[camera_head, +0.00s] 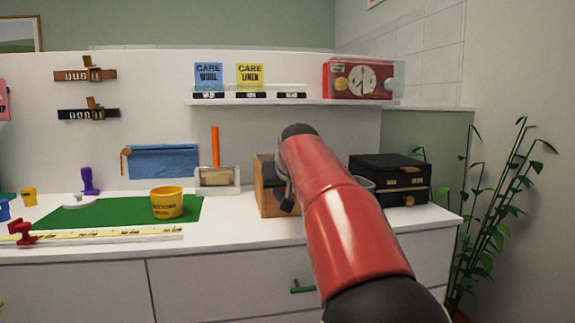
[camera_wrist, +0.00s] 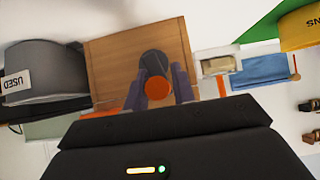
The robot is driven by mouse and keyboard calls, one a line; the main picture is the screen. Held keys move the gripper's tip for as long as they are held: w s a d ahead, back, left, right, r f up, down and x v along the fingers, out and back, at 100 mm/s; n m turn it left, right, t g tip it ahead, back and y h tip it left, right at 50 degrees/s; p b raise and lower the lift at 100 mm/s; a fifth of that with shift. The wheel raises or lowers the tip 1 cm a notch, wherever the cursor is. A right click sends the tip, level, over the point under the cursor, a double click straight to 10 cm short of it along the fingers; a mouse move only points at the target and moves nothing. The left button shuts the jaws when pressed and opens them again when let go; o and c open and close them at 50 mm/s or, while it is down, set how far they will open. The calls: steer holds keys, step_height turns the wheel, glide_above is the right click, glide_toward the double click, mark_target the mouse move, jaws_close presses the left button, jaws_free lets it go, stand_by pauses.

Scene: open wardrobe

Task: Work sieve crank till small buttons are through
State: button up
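The sieve box (camera_head: 268,187) is a wooden box on the white counter, partly hidden behind my red arm in the head view. In the wrist view its wooden face (camera_wrist: 108,66) fills the upper middle. A dark round crank part (camera_wrist: 153,60) with an orange knob (camera_wrist: 157,88) sits in front of that face. My gripper (camera_wrist: 160,84) has a finger on either side of the knob, seemingly touching it and closed on it. In the head view my gripper is mostly hidden by the arm. No buttons can be made out.
A grey container labelled USED (camera_wrist: 42,72) stands beside the box. A black box (camera_head: 390,178) is to the right, and a yellow bucket (camera_head: 167,203) stands on a green mat (camera_head: 120,214) to the left. A shelf (camera_head: 250,101) hangs above.

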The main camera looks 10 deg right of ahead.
steer(key=d, duration=0.3)
steer(key=shift+p, duration=0.4)
stand_by(0.3)
steer(key=a, duration=0.5)
stand_by(0.4)
steer(key=shift+d+f, duration=0.1)
steer(key=shift+d, duration=2.45)
